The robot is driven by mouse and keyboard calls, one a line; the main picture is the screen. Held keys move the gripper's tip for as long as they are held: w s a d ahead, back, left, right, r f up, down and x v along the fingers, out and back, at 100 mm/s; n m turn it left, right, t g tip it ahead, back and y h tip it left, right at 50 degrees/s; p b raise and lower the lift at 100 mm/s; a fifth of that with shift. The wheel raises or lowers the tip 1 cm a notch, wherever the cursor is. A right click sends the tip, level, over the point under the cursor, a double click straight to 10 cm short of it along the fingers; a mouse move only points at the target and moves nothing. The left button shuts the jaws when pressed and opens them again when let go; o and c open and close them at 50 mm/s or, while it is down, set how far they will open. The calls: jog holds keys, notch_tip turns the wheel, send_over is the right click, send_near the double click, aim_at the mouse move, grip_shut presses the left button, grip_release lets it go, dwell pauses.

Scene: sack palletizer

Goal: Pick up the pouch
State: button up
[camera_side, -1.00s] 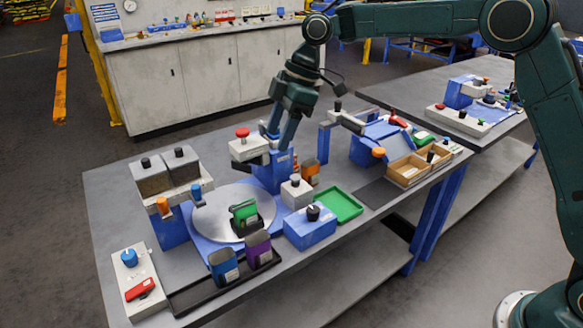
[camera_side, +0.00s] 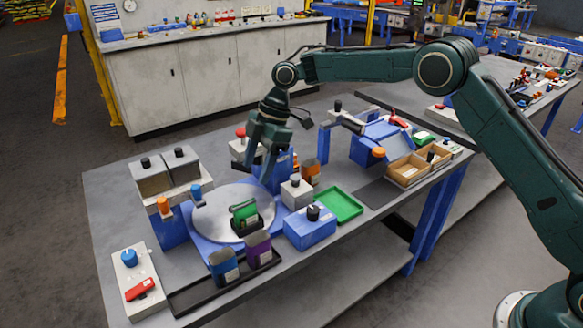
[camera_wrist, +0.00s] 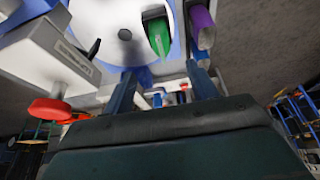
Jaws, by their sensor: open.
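A green pouch (camera_side: 244,213) stands in a dark holder on the round metal turntable (camera_side: 205,218); it also shows at the top of the wrist view (camera_wrist: 158,37). My gripper (camera_side: 258,173) is open and empty, above and behind the green pouch, with its fingers pointing down. In the wrist view the two fingertips (camera_wrist: 162,84) are apart, with the green pouch beyond them. A purple pouch (camera_side: 257,247) and a blue pouch (camera_side: 222,267) stand at the table's front edge; the purple one also shows in the wrist view (camera_wrist: 203,20).
A station with a red knob (camera_side: 241,132) stands close behind my gripper. A blue box with a black knob (camera_side: 310,228) and a green tray (camera_side: 341,205) lie right of the turntable. A twin-bin unit (camera_side: 168,178) stands left. The turntable's left part is bare.

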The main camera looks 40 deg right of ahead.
aim_at(247, 201)
jog(key=x, duration=0.7)
jog(key=shift+f, duration=0.1)
jog(key=shift+x, duration=2.5)
jog(key=shift+d, duration=0.1)
jog(key=shift+c, duration=0.2)
jog(key=c, duration=1.1)
